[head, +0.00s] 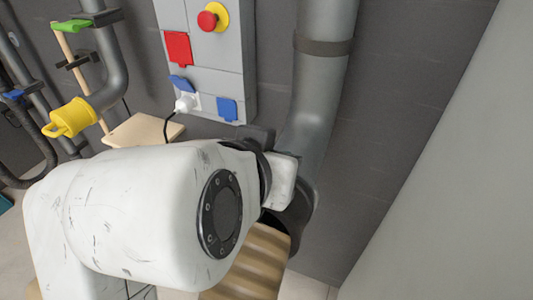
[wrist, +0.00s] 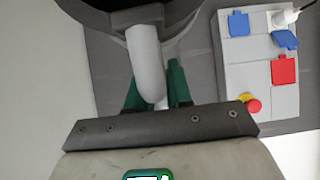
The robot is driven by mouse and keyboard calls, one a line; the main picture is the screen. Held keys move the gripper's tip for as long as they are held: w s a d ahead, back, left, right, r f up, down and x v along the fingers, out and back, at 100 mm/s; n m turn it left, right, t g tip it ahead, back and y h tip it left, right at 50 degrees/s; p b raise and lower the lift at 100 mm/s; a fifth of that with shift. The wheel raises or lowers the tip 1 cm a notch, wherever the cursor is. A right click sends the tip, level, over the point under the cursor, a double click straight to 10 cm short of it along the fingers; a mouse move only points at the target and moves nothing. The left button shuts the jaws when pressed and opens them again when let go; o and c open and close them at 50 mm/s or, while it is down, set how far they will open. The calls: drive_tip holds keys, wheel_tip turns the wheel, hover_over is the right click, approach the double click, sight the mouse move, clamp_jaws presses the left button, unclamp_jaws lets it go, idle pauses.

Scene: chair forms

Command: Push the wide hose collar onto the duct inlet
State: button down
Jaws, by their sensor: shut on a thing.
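The grey duct (head: 325,85) runs down the wall in the head view and ends in a dark, wide inlet mouth. A tan ribbed hose (head: 250,262) rises towards this mouth from below. In the wrist view, a dark round collar (wrist: 150,16) fills the top edge, with a pale curved handle (wrist: 146,62) on it. My gripper (wrist: 158,98) has green fingers either side of this handle and is shut on it. In the head view my white arm hides the fingers and much of the joint. I cannot tell whether the collar is around the inlet or just below it.
A grey panel (head: 215,55) with a red button, sockets and a white plug is on the wall left of the duct. Further left are a narrower pipe with a yellow end piece (head: 70,118) and a wooden board (head: 143,130). A pale wall (head: 450,190) closes the right side.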

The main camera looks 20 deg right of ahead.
drive_tip(key=shift+w+d+t+h+b, duration=0.1)
drive_tip(key=shift+d+t+h+b, duration=0.3)
drive_tip(key=shift+b, duration=0.6)
drive_tip(key=shift+w, duration=0.1)
idle(0.6)
drive_tip(key=c, duration=1.2)
unclamp_jaws()
drive_tip(key=shift+d, duration=0.1)
drive_tip(key=shift+o, duration=1.3)
